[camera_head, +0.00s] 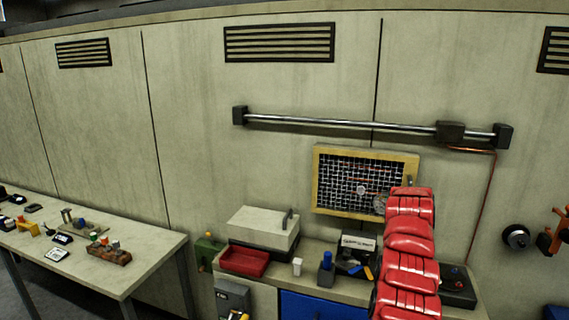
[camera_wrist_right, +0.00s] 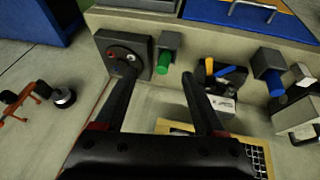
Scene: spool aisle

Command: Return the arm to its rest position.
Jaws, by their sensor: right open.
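My right arm (camera_head: 408,250), with red segmented covers, rises from the bottom right of the head view in front of the counter. Its gripper cannot be made out there. In the right wrist view, which looks upside down, my right gripper (camera_wrist_right: 160,78) is open, with two dark fingers apart. No object is held between them. A green-handled item (camera_wrist_right: 194,98) shows beside one fingertip; whether they touch I cannot tell. My left gripper is in no view.
The counter (camera_head: 313,249) holds a red tray (camera_head: 244,261), a blue-topped item (camera_head: 326,263) and a dark control box (camera_head: 457,285), also in the wrist view (camera_wrist_right: 123,53). A framed mesh panel (camera_head: 335,152) and a metal rail (camera_head: 330,124) are behind. A table (camera_head: 150,244) stands left.

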